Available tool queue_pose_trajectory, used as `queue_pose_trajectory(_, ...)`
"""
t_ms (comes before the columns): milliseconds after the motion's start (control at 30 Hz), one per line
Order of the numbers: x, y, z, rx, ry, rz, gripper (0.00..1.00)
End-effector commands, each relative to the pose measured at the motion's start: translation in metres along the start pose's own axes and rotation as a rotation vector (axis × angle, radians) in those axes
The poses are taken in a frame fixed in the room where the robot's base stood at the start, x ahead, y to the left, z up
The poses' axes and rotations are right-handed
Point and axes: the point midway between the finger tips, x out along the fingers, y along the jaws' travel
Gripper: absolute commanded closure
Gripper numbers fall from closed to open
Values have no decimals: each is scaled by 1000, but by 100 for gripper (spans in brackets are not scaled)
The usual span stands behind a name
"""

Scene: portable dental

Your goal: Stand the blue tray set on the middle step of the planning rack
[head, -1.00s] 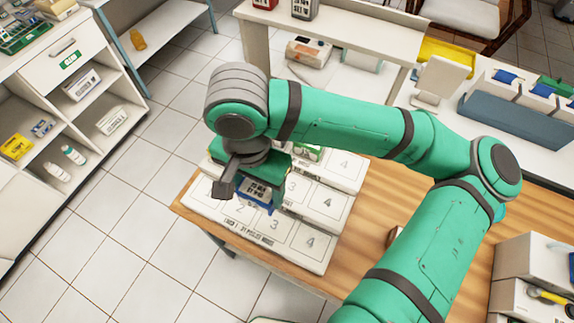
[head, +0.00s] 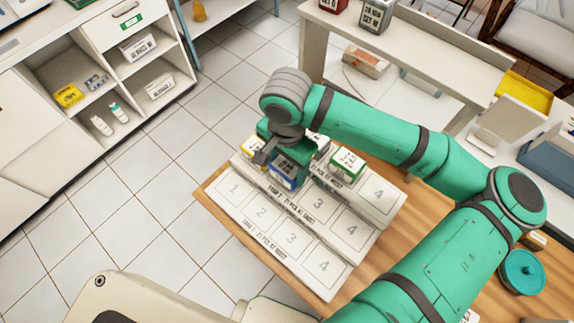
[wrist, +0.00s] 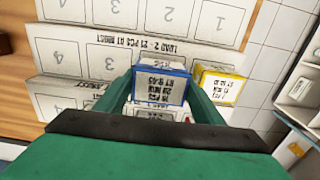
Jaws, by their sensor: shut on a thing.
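The planning rack (head: 350,230) is a white stepped block with numbered places, standing on a wooden table. My gripper (head: 287,150) is shut on the blue tray set (head: 284,178), a small box with a blue-edged white label. In the head view it is over the middle step, around the second place. In the wrist view the blue set (wrist: 160,83) is upright between the green fingers, and its underside is hidden, so I cannot tell if it touches the step. A yellow set (head: 253,150) and a green set (head: 347,165) stand on the back step.
Another white-labelled set (head: 320,145) is partly hidden behind my gripper on the back step. The front step (head: 262,213) is clear. A white bench (head: 430,55) with boxes stands behind, a shelf cabinet (head: 100,80) at left. A teal round container (head: 522,271) sits on the table at right.

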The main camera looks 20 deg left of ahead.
Motion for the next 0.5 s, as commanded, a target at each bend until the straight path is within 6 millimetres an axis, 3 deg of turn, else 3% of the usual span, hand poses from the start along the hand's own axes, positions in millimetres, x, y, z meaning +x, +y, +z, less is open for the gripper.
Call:
queue_pose_trajectory(233,31,0,-2,6,0,2,66)
queue_pose_trajectory(500,35,2,-4,10,1,0,66)
